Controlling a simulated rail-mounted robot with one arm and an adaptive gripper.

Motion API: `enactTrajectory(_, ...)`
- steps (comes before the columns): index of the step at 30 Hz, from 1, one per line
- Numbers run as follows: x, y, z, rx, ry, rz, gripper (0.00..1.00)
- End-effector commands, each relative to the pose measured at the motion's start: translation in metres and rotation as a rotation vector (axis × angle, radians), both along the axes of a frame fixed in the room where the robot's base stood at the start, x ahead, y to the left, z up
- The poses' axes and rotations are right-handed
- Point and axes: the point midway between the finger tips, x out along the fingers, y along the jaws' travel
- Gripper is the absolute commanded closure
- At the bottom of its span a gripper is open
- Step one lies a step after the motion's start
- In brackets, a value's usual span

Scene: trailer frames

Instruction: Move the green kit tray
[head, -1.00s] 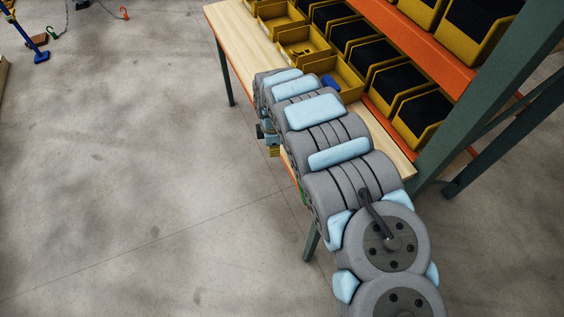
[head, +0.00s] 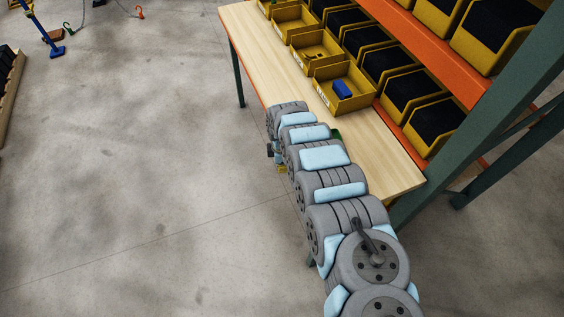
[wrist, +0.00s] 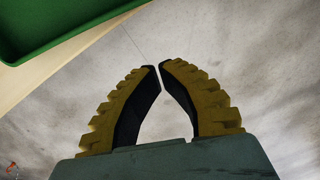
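The green kit tray (wrist: 60,22) fills the upper left corner of the wrist view, with only part of its rim and inside showing. It lies on the pale wooden tabletop, near the edge. In the head view only a small green piece (head: 336,134) shows past my arm; the rest is hidden. My gripper (wrist: 156,66) has yellow ribbed fingers with dark inner pads. Their tips come almost together, with nothing between them. In the wrist view it is apart from the tray, over the grey floor. In the head view it is mostly hidden beside the table's left edge.
Yellow bins stand along the back of the wooden table (head: 395,155); one holds a blue block (head: 342,89). An orange shelf (head: 440,52) with more bins rises behind. A green post (head: 480,120) stands at the right.

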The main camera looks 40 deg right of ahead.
Motion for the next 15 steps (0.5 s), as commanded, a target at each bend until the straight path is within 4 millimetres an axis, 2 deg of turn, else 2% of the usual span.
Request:
enactTrajectory(4,0.0,0.0,-0.012,0.0,0.0,-0.001,1.0)
enactTrajectory(9,-0.014,-0.02,-0.011,-0.001,0.001,-0.003,1.0)
enactTrajectory(15,-0.021,-0.032,-0.011,-0.002,-0.001,-0.002,1.0)
